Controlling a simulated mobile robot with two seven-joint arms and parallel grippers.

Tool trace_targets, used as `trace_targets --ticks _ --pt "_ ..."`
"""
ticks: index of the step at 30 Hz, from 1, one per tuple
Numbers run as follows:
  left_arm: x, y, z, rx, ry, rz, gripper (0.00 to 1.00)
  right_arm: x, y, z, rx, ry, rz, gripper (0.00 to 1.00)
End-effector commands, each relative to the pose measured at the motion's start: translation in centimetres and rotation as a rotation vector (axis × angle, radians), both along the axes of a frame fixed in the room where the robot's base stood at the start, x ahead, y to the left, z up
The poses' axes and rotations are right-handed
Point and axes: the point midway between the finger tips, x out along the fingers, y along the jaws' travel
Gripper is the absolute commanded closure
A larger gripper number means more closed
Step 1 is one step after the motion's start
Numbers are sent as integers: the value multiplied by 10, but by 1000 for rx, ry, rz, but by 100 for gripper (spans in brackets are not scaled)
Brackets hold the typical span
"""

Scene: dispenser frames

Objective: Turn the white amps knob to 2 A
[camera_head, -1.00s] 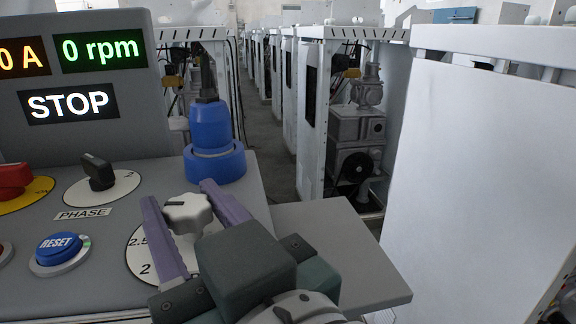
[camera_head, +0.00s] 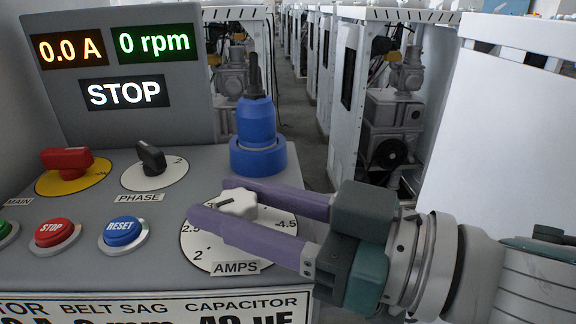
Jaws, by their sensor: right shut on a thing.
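The white amps knob (camera_head: 238,204) sits on a round white dial (camera_head: 205,237) with a plate reading AMPS. A 2 shows at the dial's lower left and 4.5 at its right. A short dark mark on the knob points roughly left; the number at it is hard to read. My right gripper (camera_head: 212,199) comes in from the right, with its two purple fingers on either side of the knob, shut on it. The fingers hide parts of the dial. My left gripper is not in view.
The red main switch (camera_head: 67,160), black phase switch (camera_head: 150,157), red STOP button (camera_head: 54,232) and blue RESET button (camera_head: 122,231) are to the left. The display (camera_head: 125,68) reads 0.0 A, 0 rpm, STOP.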

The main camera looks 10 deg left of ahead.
Motion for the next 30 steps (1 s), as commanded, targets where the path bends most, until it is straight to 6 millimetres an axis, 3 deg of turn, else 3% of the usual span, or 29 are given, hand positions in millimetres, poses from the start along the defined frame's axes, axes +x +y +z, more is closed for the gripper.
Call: trace_targets --ticks 3,12,30 --pt "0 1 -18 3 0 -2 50 3 -1 -5 -2 -6 90 100" --pt "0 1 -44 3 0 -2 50 1 0 -4 0 -4 261 100" --pt "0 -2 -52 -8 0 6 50 0 1 0 1 0 332 100"
